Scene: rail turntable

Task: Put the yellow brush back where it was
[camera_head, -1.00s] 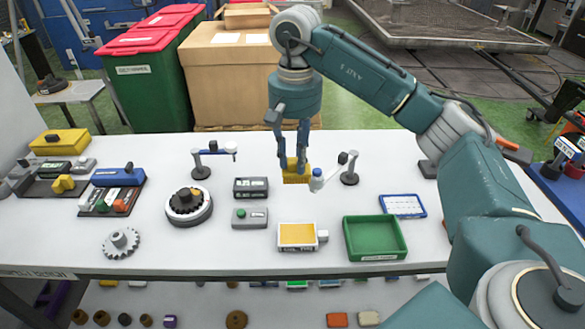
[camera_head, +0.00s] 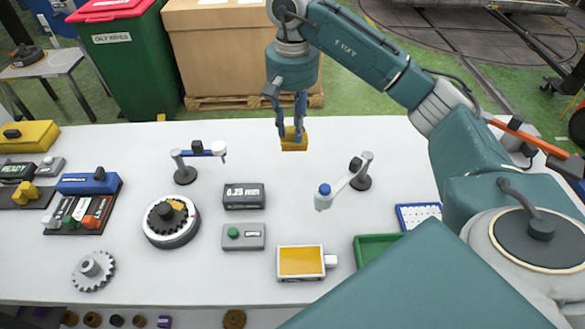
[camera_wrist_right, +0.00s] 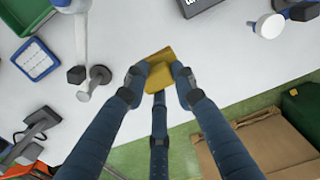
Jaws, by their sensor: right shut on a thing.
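The yellow brush (camera_head: 293,143) is held in my right gripper (camera_head: 291,130) near the back edge of the white table, in the middle of the head view. The gripper points down with its fingers closed around the brush. In the right wrist view the brush (camera_wrist_right: 160,62) sits between the fingertips, partly hidden by them. I cannot tell whether it touches the table or hangs just above it. My left gripper is not in view.
A 0.25 mm display (camera_head: 243,195), a round gear dial (camera_head: 172,222) and a green tray (camera_head: 366,246) lie nearer. The table beside the brush is clear.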

